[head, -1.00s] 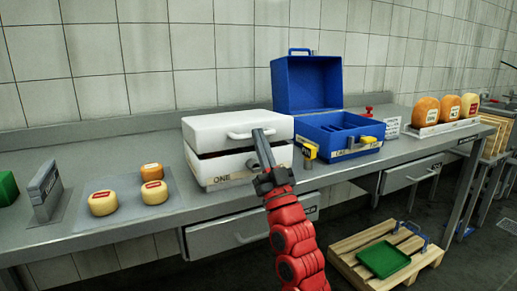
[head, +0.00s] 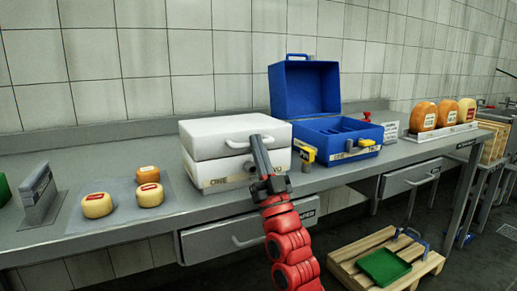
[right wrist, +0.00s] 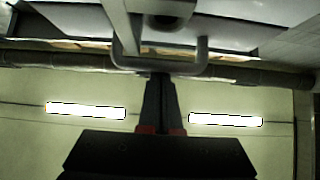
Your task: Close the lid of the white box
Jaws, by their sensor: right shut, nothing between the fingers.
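The white box (head: 206,175) stands on the steel bench, and its white lid (head: 215,139) lies level over it. A thin dark line shows between lid and base; I cannot tell whether they fully touch. A pale handle (head: 236,143) is on the lid's front. My right gripper (head: 255,138) is shut and empty, pointing up in front of the lid by the handle's right end. In the right wrist view the shut fingers (right wrist: 159,78) are near the handle (right wrist: 127,62); contact is unclear. My left gripper is out of view.
An open blue box (head: 305,90) stands right of the white box, with a yellow-and-black latch piece (head: 305,151) between them. Cheeses (head: 97,205) lie on a mat at left. More cheeses (head: 424,115) stand at right. A pallet (head: 345,262) is on the floor.

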